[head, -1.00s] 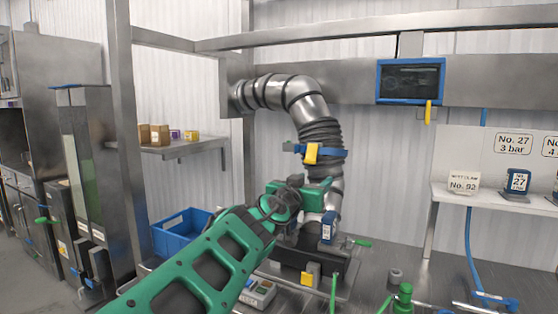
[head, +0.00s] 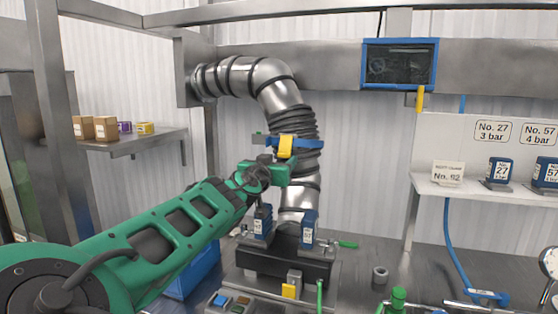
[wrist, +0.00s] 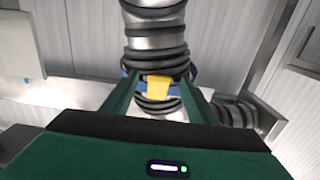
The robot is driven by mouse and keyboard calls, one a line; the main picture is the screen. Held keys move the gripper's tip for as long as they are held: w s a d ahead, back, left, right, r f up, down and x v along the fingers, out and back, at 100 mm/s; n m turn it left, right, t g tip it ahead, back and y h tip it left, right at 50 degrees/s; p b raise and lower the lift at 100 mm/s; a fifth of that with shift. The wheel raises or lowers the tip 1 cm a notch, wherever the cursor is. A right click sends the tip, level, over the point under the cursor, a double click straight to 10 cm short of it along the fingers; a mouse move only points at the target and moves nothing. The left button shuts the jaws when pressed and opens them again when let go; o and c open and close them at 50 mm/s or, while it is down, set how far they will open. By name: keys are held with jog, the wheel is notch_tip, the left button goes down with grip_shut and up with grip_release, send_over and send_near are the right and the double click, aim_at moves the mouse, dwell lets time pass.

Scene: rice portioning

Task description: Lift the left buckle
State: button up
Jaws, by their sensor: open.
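A steel duct with a black ribbed sleeve (head: 290,118) comes down at the centre of the head view. A blue band (head: 311,144) circles it, with a yellow buckle-like tab (head: 285,146) on its front. My gripper (head: 276,166) is just below and in front of this tab. In the wrist view, the yellow tab (wrist: 160,88) lies between the two open green fingers (wrist: 158,82), apparently with nothing gripped; contact is unclear. Which tab counts as the left buckle is not clear.
Two blue labelled blocks (head: 309,228) stand on the black base (head: 270,263) below my gripper. A white shelf (head: 466,188) is at right, a screen (head: 400,63) above.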

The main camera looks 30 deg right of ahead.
aim_at(283, 157)
jog(key=shift+x, duration=2.25)
jog(key=c, duration=1.3)
grip_shut()
